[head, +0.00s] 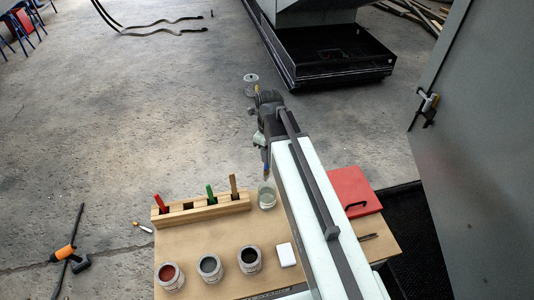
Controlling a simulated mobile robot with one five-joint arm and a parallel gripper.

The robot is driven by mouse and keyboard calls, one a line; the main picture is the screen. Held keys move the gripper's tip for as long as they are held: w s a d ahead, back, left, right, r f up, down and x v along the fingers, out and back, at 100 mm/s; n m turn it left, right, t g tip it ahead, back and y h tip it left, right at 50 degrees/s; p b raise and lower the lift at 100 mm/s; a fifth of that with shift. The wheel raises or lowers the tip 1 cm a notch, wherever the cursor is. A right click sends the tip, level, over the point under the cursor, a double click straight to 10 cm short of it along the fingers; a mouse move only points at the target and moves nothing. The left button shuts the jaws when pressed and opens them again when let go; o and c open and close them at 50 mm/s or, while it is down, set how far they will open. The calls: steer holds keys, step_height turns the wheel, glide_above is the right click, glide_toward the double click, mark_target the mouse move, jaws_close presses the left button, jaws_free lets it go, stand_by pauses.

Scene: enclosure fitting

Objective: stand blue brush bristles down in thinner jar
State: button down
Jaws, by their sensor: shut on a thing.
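The thinner jar (267,197) is a clear glass jar with pale contents, at the right end of the wooden rack on the table. My gripper (264,148) is above and behind the jar in the picture, seen from behind my arm. It is shut on the blue brush (266,169), of which only a short lower part shows, hanging down roughly upright. Its lower end appears just above the jar's mouth. Whether it is over or inside the rim I cannot tell. The brush's upper part is hidden by my gripper.
A wooden rack (200,213) holds red (159,203), green (211,195) and tan (234,186) handles. Several paint tins (209,267) and a white block (286,254) stand in front. A grey door panel (475,150) borders the right.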

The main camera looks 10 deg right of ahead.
mark_target(268, 169)
steer(key=shift+f+b, duration=6.8)
steer(key=shift+f, duration=0.2)
steer(key=shift+r, duration=0.1)
steer(key=c, duration=1.2)
jaws_free()
step_height(268, 169, up, 8)
steer(key=p, duration=0.8)
steer(key=shift+d, duration=0.1)
